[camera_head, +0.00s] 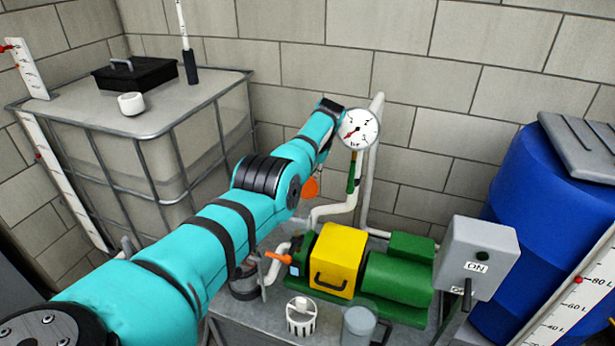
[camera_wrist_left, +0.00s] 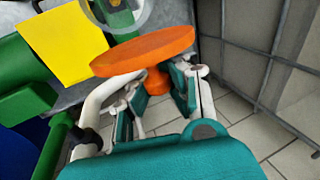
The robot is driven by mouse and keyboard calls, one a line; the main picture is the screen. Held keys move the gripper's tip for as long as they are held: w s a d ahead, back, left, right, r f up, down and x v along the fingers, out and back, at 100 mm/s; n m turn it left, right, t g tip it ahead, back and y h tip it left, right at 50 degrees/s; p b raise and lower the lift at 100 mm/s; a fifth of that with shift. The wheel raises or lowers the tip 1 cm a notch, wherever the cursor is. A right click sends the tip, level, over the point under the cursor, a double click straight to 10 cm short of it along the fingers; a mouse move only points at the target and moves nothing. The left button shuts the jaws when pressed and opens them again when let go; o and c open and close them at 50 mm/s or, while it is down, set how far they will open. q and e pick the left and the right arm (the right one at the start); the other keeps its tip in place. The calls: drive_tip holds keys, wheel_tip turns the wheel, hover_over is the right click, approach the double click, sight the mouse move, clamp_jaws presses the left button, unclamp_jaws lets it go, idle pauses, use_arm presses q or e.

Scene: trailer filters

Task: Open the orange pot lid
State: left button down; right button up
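The orange lid (camera_wrist_left: 145,52) is a flat disc with a short knob below it in the left wrist view. My left gripper (camera_wrist_left: 158,92) has one finger on each side of the knob and looks shut on it. In the head view the lid (camera_head: 310,188) shows as a small orange shape beside my left arm, in the air above the pump. The gripper itself is largely hidden behind the arm there. I cannot make out the pot's opening clearly. A small orange handle (camera_head: 279,258) sits at the pump's left end. My right gripper is not in view.
The green pump with its yellow cover (camera_head: 335,262) stands on a grey bench. A white basket (camera_head: 300,316), a clear cup (camera_head: 358,325) and a switch box (camera_head: 477,258) are nearby. A gauge (camera_head: 359,128) and pipes stand behind. A caged tank (camera_head: 170,160) and blue barrel (camera_head: 550,225) flank them.

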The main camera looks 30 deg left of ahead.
use_arm(q)
drive_tip(key=shift+w+r, duration=0.3)
drive_tip(key=shift+r, duration=0.2)
drive_tip(key=c, duration=1.7)
unclamp_jaws()
drive_tip(key=shift+r, duration=0.1)
drive_tip(key=o, duration=0.5)
drive_tip(key=shift+s+d+r, duration=0.1)
drive_tip(key=shift+s+d, duration=0.2)
drive_tip(key=shift+o, duration=0.3)
drive_tip(key=shift+a+f, duration=0.2)
drive_tip(key=shift+f, duration=0.1)
drive_tip(key=v, duration=1.2)
